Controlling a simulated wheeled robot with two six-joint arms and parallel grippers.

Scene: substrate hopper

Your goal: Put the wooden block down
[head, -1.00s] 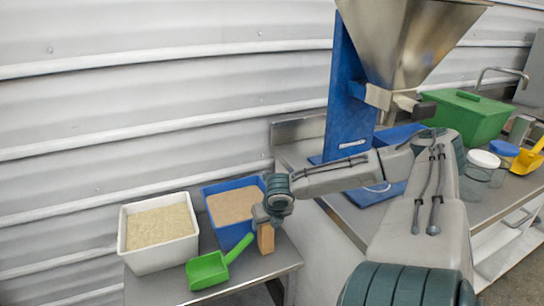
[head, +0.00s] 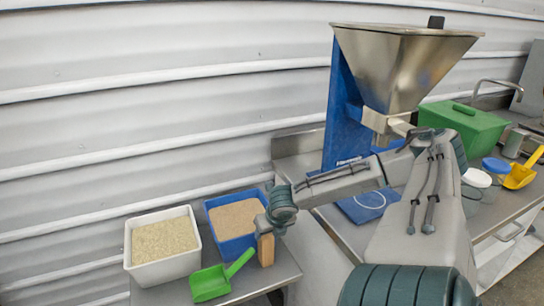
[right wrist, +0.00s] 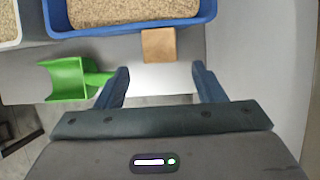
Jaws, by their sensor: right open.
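The wooden block (head: 266,250) stands upright on the small grey side table (head: 240,291), beside the front right corner of the blue bin. My right gripper (head: 264,224) is just above and in front of it in the head view. In the right wrist view the block (right wrist: 158,45) lies beyond the fingertips, and the open fingers of my right gripper (right wrist: 158,72) have nothing between them. The block appears free of both fingers. My left gripper is not in view.
A blue bin (head: 232,248) and a white bin (head: 165,268) hold granular material. A green scoop (head: 211,283) lies in front of them. The steel hopper (head: 400,70) on its blue stand rises over the bench at right, with a green box (head: 465,130) behind.

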